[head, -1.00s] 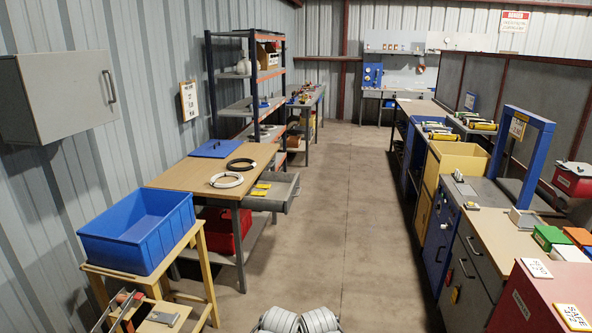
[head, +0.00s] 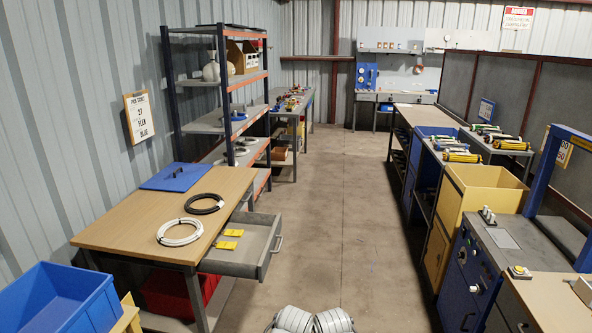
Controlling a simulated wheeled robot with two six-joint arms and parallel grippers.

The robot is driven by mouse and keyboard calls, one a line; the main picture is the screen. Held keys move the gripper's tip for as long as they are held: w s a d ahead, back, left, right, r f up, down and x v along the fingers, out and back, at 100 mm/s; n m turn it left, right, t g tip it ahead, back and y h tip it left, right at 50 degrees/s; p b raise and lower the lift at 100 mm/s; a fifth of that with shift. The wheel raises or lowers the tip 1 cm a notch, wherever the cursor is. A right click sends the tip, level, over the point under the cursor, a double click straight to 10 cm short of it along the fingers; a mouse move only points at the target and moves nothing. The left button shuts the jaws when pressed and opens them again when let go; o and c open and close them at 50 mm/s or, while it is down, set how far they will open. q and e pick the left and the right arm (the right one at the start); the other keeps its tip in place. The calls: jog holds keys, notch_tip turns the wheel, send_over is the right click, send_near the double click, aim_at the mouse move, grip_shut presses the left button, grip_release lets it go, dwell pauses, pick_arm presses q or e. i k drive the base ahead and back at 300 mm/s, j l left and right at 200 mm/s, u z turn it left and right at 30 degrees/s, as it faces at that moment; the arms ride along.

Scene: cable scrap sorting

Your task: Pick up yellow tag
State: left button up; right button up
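Two yellow tags lie in the open grey drawer (head: 246,268) of the wooden table, on the left in the head view. One yellow tag (head: 233,232) is farther back and the other yellow tag (head: 226,245) is just in front of it. They lie flat and apart from the drawer's front. Neither of my grippers shows in the head view. Only grey parts of my own body show at the bottom centre.
The wooden table (head: 130,233) carries a white cable coil (head: 180,232), a black cable coil (head: 204,204) and a blue panel (head: 176,177). A blue bin (head: 60,300) stands at lower left. The central floor (head: 335,200) is clear. Cabinets and a yellow bin (head: 484,190) line the right.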

aim_at(238, 233)
jog(key=i+l+u, duration=0.1)
jog(key=i+u, duration=0.3)
jog(key=i, duration=0.15)
jog(key=i+l+u, duration=0.4)
jog(key=i, duration=0.15)
jog(key=i+l+u, duration=0.9)
jog(key=l+u, duration=0.15)
jog(key=i+l+u, duration=0.2)
jog(key=l+u, duration=0.15)
